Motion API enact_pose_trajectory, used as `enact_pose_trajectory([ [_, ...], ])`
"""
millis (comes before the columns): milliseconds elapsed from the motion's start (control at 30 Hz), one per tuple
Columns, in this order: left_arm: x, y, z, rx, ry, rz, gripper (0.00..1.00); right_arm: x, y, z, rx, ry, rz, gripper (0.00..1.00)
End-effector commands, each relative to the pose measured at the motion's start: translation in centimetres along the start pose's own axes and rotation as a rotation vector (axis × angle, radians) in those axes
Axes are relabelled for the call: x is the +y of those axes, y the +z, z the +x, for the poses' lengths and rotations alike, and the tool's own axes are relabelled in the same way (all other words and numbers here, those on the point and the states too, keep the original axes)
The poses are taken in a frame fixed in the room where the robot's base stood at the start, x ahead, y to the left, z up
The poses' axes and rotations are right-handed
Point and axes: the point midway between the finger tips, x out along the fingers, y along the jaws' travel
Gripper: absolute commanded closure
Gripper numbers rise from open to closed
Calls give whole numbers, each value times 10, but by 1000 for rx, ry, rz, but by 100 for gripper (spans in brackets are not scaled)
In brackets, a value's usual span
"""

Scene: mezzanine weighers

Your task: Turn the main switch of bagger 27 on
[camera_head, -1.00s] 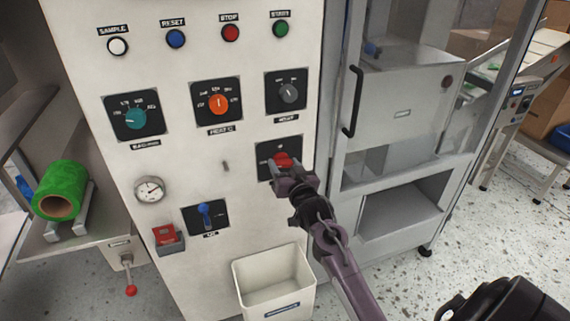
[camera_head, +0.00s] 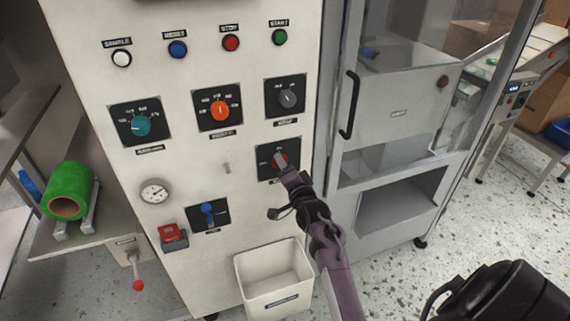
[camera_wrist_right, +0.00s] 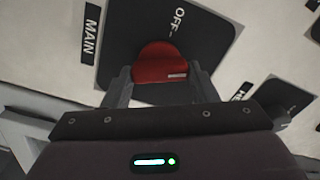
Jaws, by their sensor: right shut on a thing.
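The main switch is a red knob (camera_head: 282,161) on a black square plate (camera_head: 264,157) at the lower right of the cream machine panel. My right gripper (camera_head: 284,165) is at this knob and partly covers it in the head view. In the right wrist view the red knob (camera_wrist_right: 158,62) sits between the two fingers of the gripper (camera_wrist_right: 160,88), which is shut on it. The plate there carries the word OFF, and a MAIN label (camera_wrist_right: 90,28) is beside it. I cannot tell the knob's exact setting. My left gripper is not in view.
Above the switch are a grey knob (camera_head: 290,98), an orange knob (camera_head: 220,110) and a teal knob (camera_head: 141,126). A blue switch (camera_head: 208,210) and a red-topped box (camera_head: 172,236) are lower left. A cream bin (camera_head: 272,295) hangs below. A glass-fronted cabinet with a black handle (camera_head: 350,104) stands right.

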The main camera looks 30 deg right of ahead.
Motion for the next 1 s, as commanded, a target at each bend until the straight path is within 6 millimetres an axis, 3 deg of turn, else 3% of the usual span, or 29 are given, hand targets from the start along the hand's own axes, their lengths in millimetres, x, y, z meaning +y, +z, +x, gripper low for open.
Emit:
enact_pose_trajectory([
  [400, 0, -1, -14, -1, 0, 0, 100, 0, 0, 0, 1, 0, 262, 70],
  [1000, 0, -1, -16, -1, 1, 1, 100, 2, 0, 0, 1, 0, 332, 70],
])
